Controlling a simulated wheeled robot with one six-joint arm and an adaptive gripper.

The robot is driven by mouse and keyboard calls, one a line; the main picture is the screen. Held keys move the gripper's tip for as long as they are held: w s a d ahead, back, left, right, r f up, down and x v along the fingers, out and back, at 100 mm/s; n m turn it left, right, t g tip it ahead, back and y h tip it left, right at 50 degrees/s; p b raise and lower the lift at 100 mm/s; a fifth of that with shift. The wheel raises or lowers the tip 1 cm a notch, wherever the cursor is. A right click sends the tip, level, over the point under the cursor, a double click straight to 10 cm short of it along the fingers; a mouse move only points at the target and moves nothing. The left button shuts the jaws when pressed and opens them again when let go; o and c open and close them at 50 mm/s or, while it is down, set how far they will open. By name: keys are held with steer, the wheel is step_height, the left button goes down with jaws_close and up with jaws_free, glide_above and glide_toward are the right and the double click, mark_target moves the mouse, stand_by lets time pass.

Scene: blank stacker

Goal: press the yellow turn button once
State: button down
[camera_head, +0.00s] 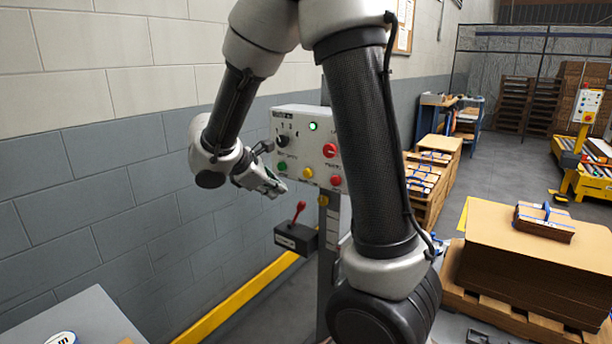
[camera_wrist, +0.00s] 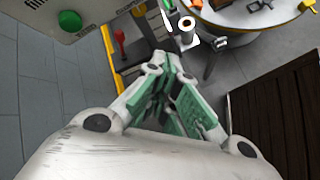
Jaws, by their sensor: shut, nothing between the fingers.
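The yellow button (camera_head: 308,172) sits on the lower face of a light grey control panel (camera_head: 298,118), between a green button (camera_head: 282,165) and a red button (camera_head: 336,180). My gripper (camera_head: 275,187) is shut and empty, low in front of the panel and left of the yellow button; I see no clear contact. In the wrist view my gripper (camera_wrist: 172,72) shows its green-faced fingers together.
Below the panel is a dark box (camera_head: 296,238) with a red-knobbed lever (camera_head: 299,208). A block wall (camera_head: 80,210) is close on the left. Stacked cardboard (camera_head: 540,255) stands at the right. A round table (camera_wrist: 250,18) shows in the wrist view.

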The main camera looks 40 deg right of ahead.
mark_target(307, 174)
steer(key=w+d, duration=0.2)
steer(key=d, duration=0.5)
steer(key=shift+w+d, duration=0.3)
steer(key=shift+w, duration=0.05)
steer(key=shift+d, duration=0.15)
stand_by(1.1)
steer(key=shift+w+d, duration=0.15)
steer(key=shift+d, duration=0.15)
